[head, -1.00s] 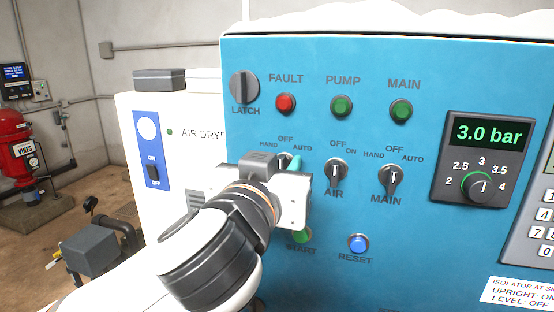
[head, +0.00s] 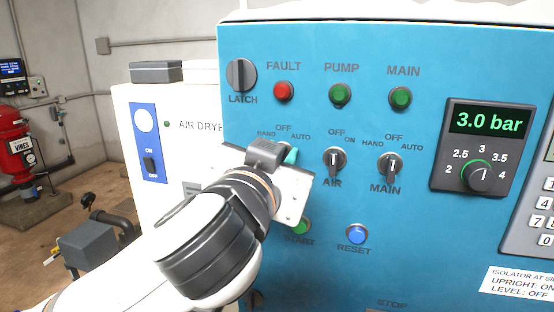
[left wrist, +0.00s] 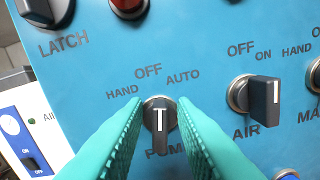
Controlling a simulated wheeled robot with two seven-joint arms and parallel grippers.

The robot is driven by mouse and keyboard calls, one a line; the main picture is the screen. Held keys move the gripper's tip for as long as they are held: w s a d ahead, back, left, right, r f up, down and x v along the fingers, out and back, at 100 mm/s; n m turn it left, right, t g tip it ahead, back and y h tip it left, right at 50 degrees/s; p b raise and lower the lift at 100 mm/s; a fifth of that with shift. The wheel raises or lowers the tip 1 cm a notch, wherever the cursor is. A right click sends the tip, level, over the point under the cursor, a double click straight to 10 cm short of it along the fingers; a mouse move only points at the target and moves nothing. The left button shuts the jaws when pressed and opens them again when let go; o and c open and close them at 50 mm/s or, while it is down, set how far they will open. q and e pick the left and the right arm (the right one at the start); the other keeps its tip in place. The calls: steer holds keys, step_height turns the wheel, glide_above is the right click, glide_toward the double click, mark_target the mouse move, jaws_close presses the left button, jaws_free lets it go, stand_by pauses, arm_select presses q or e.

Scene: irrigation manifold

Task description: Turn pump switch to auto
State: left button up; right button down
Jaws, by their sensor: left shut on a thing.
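The pump switch (left wrist: 160,122) is a dark knob with a white line, on the blue panel, between HAND, OFF and AUTO labels. My left gripper (left wrist: 160,135) is shut on this knob, with one teal finger on each side. In the head view my left gripper (head: 291,156) is at the panel and covers most of the pump switch. The PUMP label below the knob is partly hidden by the fingers. My right gripper is not in view.
The AIR switch (head: 335,160) and MAIN switch (head: 389,167) are close to the right. The START button (head: 302,225) is partly hidden below my gripper, near the RESET button (head: 356,234). The LATCH knob (head: 241,75) and red FAULT lamp (head: 283,91) are above.

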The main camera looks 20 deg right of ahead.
arm_select(q)
steer(key=m, duration=0.3)
steer(key=m+b, duration=0.1)
steer(key=m, duration=0.2)
steer(key=shift+s+d+f, duration=0.1)
steer(key=shift+d, duration=0.05)
steer(key=shift+b, duration=0.3)
steer(key=o, duration=0.6)
steer(key=shift+o, duration=0.2)
steer(key=b+v, duration=0.5)
steer(key=v, duration=0.7)
steer(key=shift+b, duration=0.3)
